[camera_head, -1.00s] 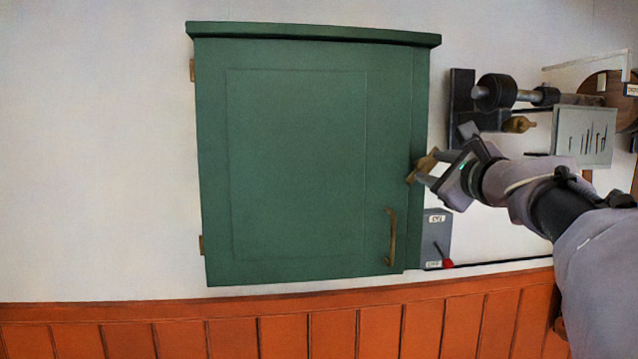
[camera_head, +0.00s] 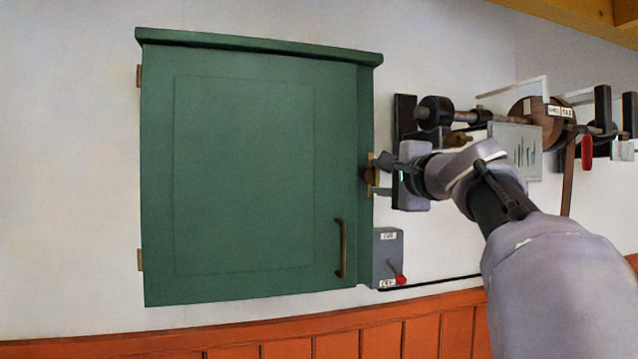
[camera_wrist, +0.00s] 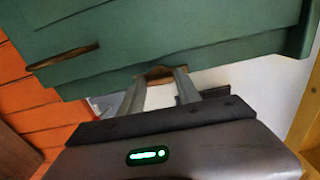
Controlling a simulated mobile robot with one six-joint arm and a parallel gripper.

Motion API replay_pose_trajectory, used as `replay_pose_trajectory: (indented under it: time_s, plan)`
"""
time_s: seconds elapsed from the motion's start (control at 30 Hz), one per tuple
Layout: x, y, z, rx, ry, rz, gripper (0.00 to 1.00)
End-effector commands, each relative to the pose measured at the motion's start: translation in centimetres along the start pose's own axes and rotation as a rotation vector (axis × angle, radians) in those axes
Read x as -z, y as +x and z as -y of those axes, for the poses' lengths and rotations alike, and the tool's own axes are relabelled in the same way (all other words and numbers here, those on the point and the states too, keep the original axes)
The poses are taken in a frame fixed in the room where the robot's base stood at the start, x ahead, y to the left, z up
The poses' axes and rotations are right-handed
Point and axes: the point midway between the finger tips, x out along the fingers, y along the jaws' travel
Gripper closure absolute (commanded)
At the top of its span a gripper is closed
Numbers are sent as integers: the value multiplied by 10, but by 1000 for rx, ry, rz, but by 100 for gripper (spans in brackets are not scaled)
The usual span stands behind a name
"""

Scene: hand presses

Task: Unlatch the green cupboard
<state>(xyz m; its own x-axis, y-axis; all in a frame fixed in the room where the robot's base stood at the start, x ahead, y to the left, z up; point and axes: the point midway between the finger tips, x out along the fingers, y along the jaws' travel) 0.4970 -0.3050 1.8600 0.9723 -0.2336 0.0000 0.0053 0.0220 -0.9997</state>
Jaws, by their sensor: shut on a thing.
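The green cupboard (camera_head: 245,180) hangs on the wall with its door closed. A brass bar handle (camera_head: 340,248) is at the door's lower right; it also shows in the wrist view (camera_wrist: 63,56). A small brass latch (camera_head: 370,176) sits on the cupboard's right edge, about mid-height. My gripper (camera_head: 379,175) reaches it from the right and is shut on it. In the wrist view, the latch (camera_wrist: 157,72) shows between the two fingertips (camera_wrist: 160,77), which partly cover it.
A grey switch box (camera_head: 388,250) with a red-knobbed lever is below my gripper. A dark bracket with rollers (camera_head: 436,113) and a grey plate (camera_head: 516,150) are on the wall behind my arm. Orange panelling (camera_head: 300,345) runs below. The wall left of the cupboard is bare.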

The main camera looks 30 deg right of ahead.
Motion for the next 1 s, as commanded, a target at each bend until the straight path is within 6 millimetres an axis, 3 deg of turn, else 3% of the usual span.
replay_pose_trajectory:
  time_s: [0.6, 0.63, 0.73, 1.0]
  plan:
    - [0, -1, 5, 8, -42, -2, 100]
    - [0, -1, 5, 8, -42, -2, 58]
    - [0, -1, 4, 7, -42, -2, 38]
    - [0, -1, 2, 4, -39, -1, 38]
